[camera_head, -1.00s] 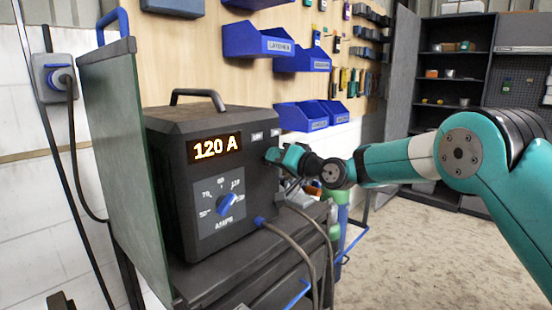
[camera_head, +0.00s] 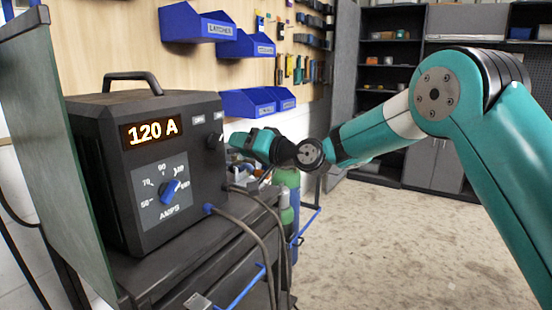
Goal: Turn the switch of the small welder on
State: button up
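The small welder (camera_head: 105,215) is a black box with a carry handle, standing on a dark cart. Its display (camera_head: 150,132) is lit and reads 120 A. A blue amps dial (camera_head: 169,192) sits below the display. A dark rotary switch (camera_head: 213,141) is at the upper right of the front, under two small labels too small to read surely. My gripper (camera_head: 234,141) is just right of the switch, pointing at it from the side. A narrow gap seems to lie between them. The fingertips are small and end-on, so their opening cannot be told.
Cables (camera_head: 262,232) run from the welder's front over the cart (camera_head: 160,285). A green screen (camera_head: 45,150) stands at left. Blue bins (camera_head: 210,25) hang on the wooden wall behind. Gas bottles (camera_head: 287,205) stand beyond the cart. The floor (camera_head: 380,240) at right is clear.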

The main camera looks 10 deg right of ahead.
jog(key=b+v, duration=0.2)
jog(key=v, duration=0.8)
jog(key=shift+d+b, duration=0.2)
jog(key=shift+b, duration=0.1)
jog(key=shift+s, duration=0.2)
